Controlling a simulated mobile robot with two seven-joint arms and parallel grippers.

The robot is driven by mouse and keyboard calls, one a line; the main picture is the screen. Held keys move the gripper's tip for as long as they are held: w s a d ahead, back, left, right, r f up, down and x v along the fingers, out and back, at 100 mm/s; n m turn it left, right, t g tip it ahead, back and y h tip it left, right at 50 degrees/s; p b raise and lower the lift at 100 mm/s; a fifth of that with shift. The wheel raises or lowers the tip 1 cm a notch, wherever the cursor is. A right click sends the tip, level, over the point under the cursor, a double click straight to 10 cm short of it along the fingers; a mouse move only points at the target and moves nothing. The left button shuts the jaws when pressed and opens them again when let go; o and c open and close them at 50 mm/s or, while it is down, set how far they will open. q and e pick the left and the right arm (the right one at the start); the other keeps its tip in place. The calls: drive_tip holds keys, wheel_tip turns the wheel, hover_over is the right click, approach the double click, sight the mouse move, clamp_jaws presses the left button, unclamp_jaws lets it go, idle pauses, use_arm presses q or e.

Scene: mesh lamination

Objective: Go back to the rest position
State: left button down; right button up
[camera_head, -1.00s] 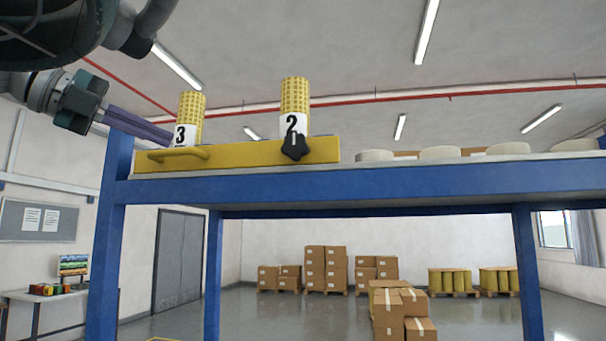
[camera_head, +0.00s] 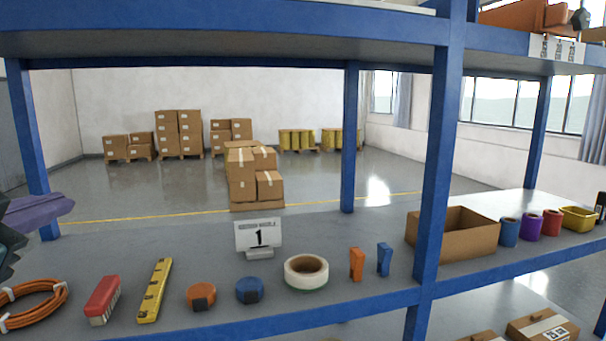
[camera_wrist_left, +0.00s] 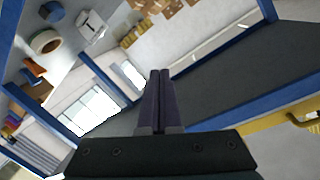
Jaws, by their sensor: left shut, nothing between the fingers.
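My left gripper (camera_head: 68,204) comes in at the left edge of the head view, with purple fingers above the grey shelf (camera_head: 190,250). In the left wrist view its two fingers (camera_wrist_left: 160,74) lie together, shut and empty. It touches nothing that I can see. My right gripper does not show in either view.
On the shelf lie an orange cable coil (camera_head: 35,303), red brush (camera_head: 102,298), yellow level (camera_head: 155,290), tape roll (camera_head: 306,272), number 1 sign (camera_head: 258,236) and cardboard box (camera_head: 455,232). Blue posts (camera_head: 440,165) and an upper shelf beam (camera_head: 200,20) frame the space.

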use_arm(q)
drive_tip(key=s+d+f+n+g+h, duration=0.1)
drive_tip(key=s+d+f+g, duration=0.25)
drive_tip(key=s+f, duration=0.35)
drive_tip(key=s+d+f+n+g+h, duration=0.1)
drive_tip(key=s+d+f+g, duration=0.1)
drive_tip(key=s+f+g, duration=0.5)
drive_tip(key=s+d+f+n+g+h, duration=0.1)
drive_tip(key=s+d+f+g, duration=0.2)
drive_tip(key=s, duration=0.7)
drive_tip(key=w+p+v, duration=0.1)
drive_tip(key=p+v, duration=1)
drive_tip(key=p, duration=0.1)
drive_tip(key=shift+w+d+r+t+p, duration=0.2)
drive_tip(key=shift+w+r+t+p, duration=0.1)
drive_tip(key=shift+r+t+p, duration=0.1)
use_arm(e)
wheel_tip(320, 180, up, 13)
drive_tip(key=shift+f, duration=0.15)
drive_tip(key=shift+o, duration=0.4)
